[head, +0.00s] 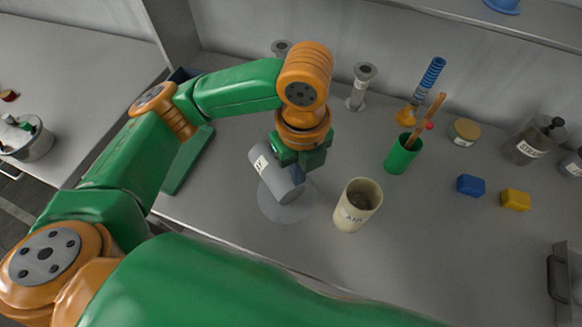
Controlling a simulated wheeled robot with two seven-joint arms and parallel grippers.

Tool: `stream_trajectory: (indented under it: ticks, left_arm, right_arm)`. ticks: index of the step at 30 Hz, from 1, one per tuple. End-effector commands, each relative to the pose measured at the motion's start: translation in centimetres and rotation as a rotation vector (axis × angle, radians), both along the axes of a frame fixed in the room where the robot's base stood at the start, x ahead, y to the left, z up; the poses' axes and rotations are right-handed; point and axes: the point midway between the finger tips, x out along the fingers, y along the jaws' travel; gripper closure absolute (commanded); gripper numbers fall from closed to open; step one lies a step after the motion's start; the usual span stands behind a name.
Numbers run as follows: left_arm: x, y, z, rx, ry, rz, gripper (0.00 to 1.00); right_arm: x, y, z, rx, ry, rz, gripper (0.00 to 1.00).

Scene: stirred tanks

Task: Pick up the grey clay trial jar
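The grey clay trial jar (268,172) has a white label with dark lettering and is strongly tilted, leaning to the upper left in the head view. It is over a pale round patch or disc (287,211) on the grey bench; I cannot tell if it touches it. My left gripper (301,165) points down at the jar's right side and overlaps it in the picture. Its fingertips are mostly hidden, so I cannot see whether they are closed on the jar. My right gripper is not in view.
A cream jar (356,207) stands close to the right of the grey jar. A green cup (402,155) with a stick, a blue block (470,185) and a yellow block (516,199) are further right. Grey flanged posts (361,88) stand at the back.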

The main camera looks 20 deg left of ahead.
Motion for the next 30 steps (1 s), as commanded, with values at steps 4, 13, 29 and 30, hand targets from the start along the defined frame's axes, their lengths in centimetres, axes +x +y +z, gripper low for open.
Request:
stream_trajectory:
  ticks: [4, 13, 29, 30]
  left_arm:
    - [-3.6, -2.5, 1.8, 0.001, -0.006, -0.013, 1.00]
    - [-6.7, -4.7, 3.6, 0.001, -0.001, -0.002, 1.00]
    - [-6.8, -4.7, 3.6, 0.000, 0.000, 0.001, 0.20]
    - [-6.8, -4.7, 3.6, 0.000, 0.000, 0.001, 0.20]
  right_arm:
    - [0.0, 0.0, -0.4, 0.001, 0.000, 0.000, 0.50]
    - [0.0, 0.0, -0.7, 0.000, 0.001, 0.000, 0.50]
    - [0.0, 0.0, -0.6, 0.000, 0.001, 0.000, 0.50]
    - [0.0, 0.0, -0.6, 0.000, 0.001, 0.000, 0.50]
